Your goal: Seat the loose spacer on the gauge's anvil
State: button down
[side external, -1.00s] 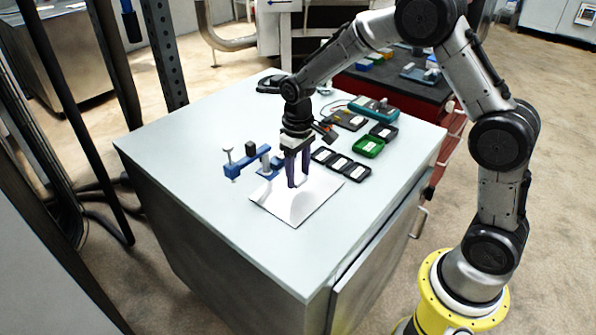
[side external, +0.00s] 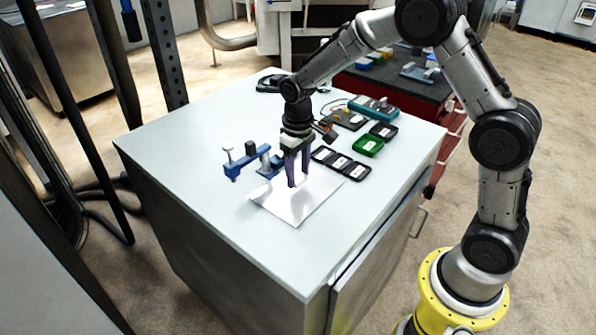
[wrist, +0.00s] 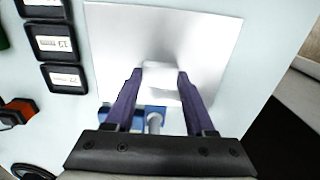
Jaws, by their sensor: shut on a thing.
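The spacer is a small pale block (wrist: 162,78) between my fingertips in the wrist view, over the shiny square sheet (wrist: 215,25). My gripper (wrist: 160,76) is shut on it, with a purple finger on each side. In the side view my gripper (side external: 298,180) points down at the sheet (side external: 300,208), and the spacer is hard to make out there. The blue gauge (side external: 240,166) stands on the bench just left of my gripper, with upright metal posts. In the wrist view, part of the gauge (wrist: 153,113) shows between my fingers; its anvil is not clear.
A row of black labelled trays (side external: 341,164) lies right of my gripper, with a green tray (side external: 367,147) and a teal device (side external: 374,107) behind. The front of the bench top (side external: 300,260) and its left corner are clear.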

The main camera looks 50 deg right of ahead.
jog(key=shift+f, duration=0.95)
dwell(0.8)
grip_release()
dwell(0.4)
jog(key=shift+r, duration=3.5)
jog(key=shift+r, duration=0.1)
